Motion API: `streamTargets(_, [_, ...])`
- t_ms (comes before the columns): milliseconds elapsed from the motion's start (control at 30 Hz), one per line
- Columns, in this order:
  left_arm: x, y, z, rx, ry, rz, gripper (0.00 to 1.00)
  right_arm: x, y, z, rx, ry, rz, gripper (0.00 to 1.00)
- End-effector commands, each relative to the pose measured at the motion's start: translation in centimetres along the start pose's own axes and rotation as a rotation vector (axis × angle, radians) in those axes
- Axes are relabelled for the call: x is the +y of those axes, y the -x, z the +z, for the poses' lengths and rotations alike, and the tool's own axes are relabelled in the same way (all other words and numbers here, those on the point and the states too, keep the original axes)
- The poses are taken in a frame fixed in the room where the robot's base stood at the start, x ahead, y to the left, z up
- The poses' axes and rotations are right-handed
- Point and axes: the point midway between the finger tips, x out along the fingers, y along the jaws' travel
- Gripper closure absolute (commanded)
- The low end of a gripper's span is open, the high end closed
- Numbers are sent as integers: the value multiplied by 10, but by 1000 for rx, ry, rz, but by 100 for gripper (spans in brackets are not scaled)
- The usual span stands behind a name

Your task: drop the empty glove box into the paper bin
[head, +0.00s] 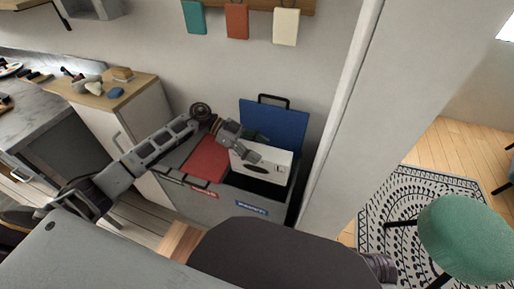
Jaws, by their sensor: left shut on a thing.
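The glove box (277,168) is white with a dark oval slot in its side. My left gripper (247,151) is shut on the box's upper left part and holds it at the open right compartment of a grey bin (208,204). That compartment has a raised blue lid (275,121) behind it and a blue label (252,208) in front. The dark opening shows below the box. I cannot tell whether the box's bottom is below the rim. The left compartment has a shut red lid (207,160). My right gripper is out of view.
A low cabinet (136,106) with small items on top stands left of the bin. A white wall edge (340,110) rises close on the bin's right. A green stool (465,235) stands on a patterned rug (390,205) at the right.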

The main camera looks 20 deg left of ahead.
Motion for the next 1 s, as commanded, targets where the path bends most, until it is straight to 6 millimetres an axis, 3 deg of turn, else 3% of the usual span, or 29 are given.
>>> streamTargets(1000, [0, 0, 0, 0, 1, 1, 70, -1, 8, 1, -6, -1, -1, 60])
